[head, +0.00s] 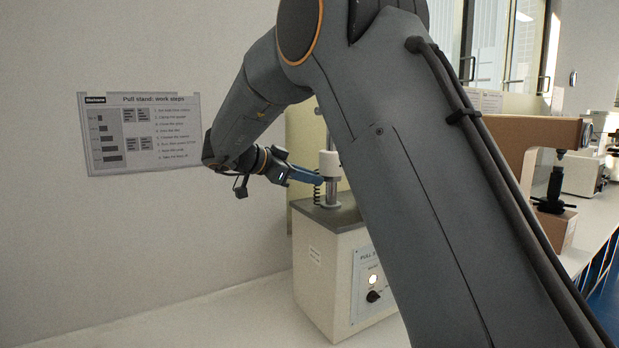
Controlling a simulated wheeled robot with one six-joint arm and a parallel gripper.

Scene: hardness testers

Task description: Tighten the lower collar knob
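The pull stand (318,262) is a cream box with a dark grey top plate, standing on the white bench. A metal column (331,192) rises from its top, with a white collar (328,163) around it. A coiled dark cord hangs beside the column. My gripper (315,179) reaches in from the left, its blue fingers level with the lower part of the white collar. I cannot tell whether they touch anything. I cannot make out the lower collar knob; the fingers or my arm may hide it. The fingers show nearly edge-on, so their opening is unclear.
My arm covers the middle and part of the stand's front panel, where a lit round button (373,279) and a black dial (373,296) show. A work-steps sign (140,133) is on the wall. A brown tester (530,135) stands at right. The bench front left (200,325) is clear.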

